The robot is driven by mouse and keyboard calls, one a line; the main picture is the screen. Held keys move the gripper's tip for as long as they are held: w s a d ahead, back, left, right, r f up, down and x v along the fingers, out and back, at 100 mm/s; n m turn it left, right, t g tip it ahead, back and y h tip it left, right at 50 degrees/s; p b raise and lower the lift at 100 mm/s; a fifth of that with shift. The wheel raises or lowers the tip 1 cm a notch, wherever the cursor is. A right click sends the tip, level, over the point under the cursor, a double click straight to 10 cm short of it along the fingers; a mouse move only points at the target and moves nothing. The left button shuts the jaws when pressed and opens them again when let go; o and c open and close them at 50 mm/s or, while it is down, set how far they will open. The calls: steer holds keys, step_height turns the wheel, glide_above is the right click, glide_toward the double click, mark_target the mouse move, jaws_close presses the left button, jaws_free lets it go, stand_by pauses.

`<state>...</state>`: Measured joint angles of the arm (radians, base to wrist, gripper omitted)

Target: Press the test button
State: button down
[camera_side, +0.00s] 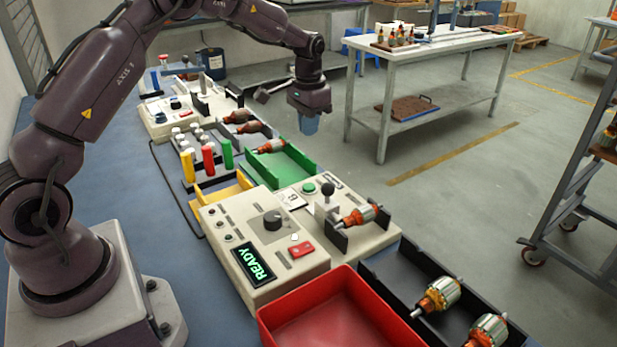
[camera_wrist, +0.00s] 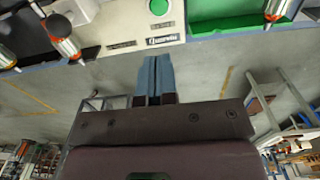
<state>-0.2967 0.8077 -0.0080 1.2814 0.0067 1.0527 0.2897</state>
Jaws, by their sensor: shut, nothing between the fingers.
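The tester (camera_side: 232,222) is a cream box with a dark knob, a red switch and a lit display reading READY. A round green button (camera_side: 309,188) sits on the cream panel behind it, beside a black-knobbed lever (camera_side: 327,190). A green button (camera_wrist: 159,6) on a cream panel also shows at the top edge of the wrist view. My gripper (camera_side: 308,124) is shut and empty, with blue-grey fingers, and hangs high behind the green tray, well away from the button. The wrist view shows its fingers (camera_wrist: 154,78) together, pointing toward the panel edge but apart from it.
An armature (camera_side: 360,215) lies in a holder right of the lever. A green tray (camera_side: 298,164) holds another armature (camera_side: 271,146). A red bin (camera_side: 335,320) and a black tray (camera_side: 405,268) with armatures are in front. Yellow, red and green cylinders (camera_side: 208,160) stand left.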

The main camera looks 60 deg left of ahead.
mark_target(308, 186)
step_height(308, 186, down, 14)
steer(key=shift+f, duration=0.1)
stand_by(0.5)
steer(key=shift+s+f, duration=0.1)
steer(key=shift+f, duration=0.85)
step_height(308, 186, up, 15)
steer(key=shift+w, duration=0.35)
